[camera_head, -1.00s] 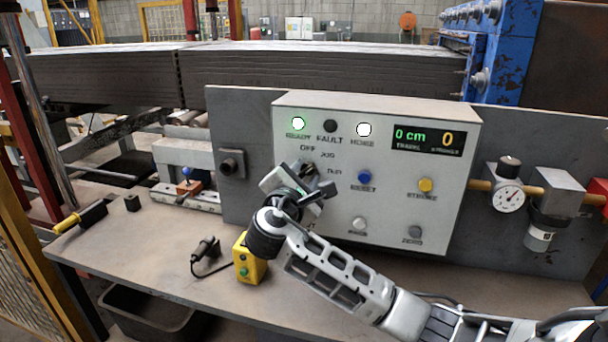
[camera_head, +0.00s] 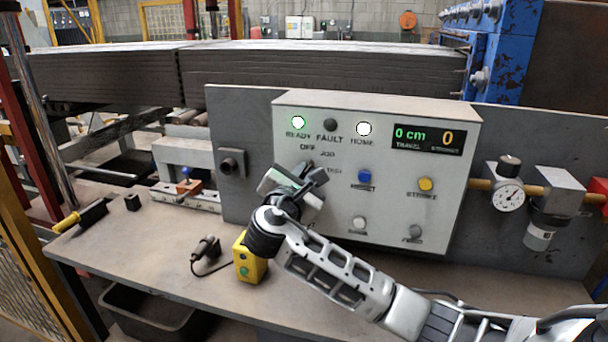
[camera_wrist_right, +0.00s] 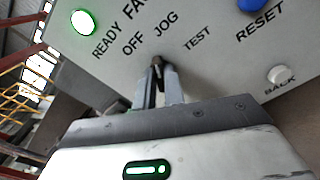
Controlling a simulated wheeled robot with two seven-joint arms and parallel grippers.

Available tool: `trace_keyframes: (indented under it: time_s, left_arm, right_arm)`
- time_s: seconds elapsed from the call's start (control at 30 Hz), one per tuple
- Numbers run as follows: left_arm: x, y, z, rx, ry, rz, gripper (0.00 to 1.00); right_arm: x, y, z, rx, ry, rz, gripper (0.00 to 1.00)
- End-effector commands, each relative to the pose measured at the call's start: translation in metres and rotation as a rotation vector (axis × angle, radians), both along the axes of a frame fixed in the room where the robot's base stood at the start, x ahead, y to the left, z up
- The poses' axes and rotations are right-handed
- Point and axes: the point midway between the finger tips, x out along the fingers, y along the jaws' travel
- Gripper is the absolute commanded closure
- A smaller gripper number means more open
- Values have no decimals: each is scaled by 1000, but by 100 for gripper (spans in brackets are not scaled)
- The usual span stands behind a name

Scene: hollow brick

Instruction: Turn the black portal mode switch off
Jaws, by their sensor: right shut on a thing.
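The black mode switch (camera_wrist_right: 157,62) sits on the light grey control panel (camera_head: 290,104), below the labels OFF, JOG and TEST. In the right wrist view its dark tip shows between my fingertips; the rest is hidden by the fingers. Which label it points to I cannot tell surely. My right gripper (camera_head: 308,178) is at the panel's lower left, shut on the switch; it also shows in the right wrist view (camera_wrist_right: 158,80). In the head view the gripper covers most of the switch. My left gripper is not in view.
A blue RESET button (camera_head: 364,176), yellow STROKE button (camera_head: 425,184) and two grey buttons sit right of the switch. A yellow button box (camera_head: 249,258) stands on the bench (camera_head: 330,285) below. A pressure gauge (camera_head: 508,197) is at the right.

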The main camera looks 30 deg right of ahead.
Motion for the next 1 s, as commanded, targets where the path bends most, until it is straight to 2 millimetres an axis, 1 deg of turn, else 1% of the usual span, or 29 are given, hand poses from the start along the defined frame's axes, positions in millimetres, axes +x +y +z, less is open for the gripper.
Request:
trace_keyframes:
  time_s: [0.3,0.5,0.7,1.0]
  left_arm:
    - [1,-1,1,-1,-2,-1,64]
    - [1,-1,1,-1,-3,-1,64]
    - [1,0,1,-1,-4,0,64]
    - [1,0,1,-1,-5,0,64]
  right_arm:
    - [0,0,-1,-176,206,-1,100]
    - [1,1,0,-263,308,-1,100]
    - [1,1,0,-320,375,0,100]
    - [1,1,-1,-352,413,1,100]
